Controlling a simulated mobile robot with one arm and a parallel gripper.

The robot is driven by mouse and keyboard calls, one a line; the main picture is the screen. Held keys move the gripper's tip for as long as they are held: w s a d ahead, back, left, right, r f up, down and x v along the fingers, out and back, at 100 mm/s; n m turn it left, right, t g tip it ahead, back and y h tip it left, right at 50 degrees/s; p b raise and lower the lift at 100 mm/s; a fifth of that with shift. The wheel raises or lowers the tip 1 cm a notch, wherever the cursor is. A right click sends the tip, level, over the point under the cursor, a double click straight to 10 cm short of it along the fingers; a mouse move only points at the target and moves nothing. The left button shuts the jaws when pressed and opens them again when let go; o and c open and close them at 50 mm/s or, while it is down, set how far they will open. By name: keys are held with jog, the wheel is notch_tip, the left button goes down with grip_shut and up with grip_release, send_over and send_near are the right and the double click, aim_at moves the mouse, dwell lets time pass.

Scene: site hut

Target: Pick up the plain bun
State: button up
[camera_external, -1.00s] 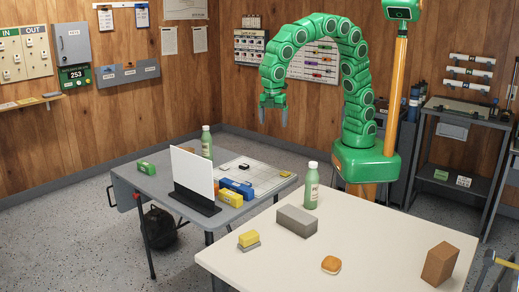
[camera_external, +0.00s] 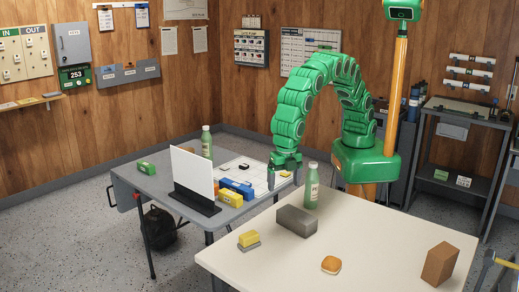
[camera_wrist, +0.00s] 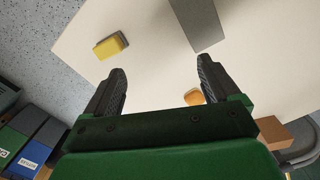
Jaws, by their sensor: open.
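The plain bun (camera_external: 331,264) is small, round and golden-brown. It lies on the white table (camera_external: 385,235), near the front edge. My gripper (camera_external: 285,181) is open and empty, in the air behind the grey block and left of the green bottle, well away from the bun. In the wrist view the open fingers of my gripper (camera_wrist: 162,72) point over the white table. There the bun (camera_wrist: 194,98) shows beside the right finger, which partly hides it.
A grey block (camera_external: 297,221), a yellow block on a grey base (camera_external: 249,239), a green bottle (camera_external: 311,186) and a brown block (camera_external: 440,263) stand on the white table. A grey table (camera_external: 155,180) behind holds a white panel (camera_external: 192,172). The space around the bun is clear.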

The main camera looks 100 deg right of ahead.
jog(key=s+a+f+n, duration=0.3)
jog(key=s+a+f, duration=0.3)
jog(key=a, duration=0.4)
jog(key=n, duration=0.3)
send_over(334, 260)
jog(key=shift+y, duration=0.4)
notch_tip(334, 260, down, 6)
jog(key=shift+w, duration=0.15)
jog(key=shift+f+n, duration=0.15)
jog(key=shift+n, duration=0.15)
jog(key=shift+s+f, duration=0.15)
jog(key=shift+f, duration=1.75)
jog(key=shift+s+f, duration=0.15)
jog(key=shift+f, duration=1.75)
jog(key=c, duration=1.2)
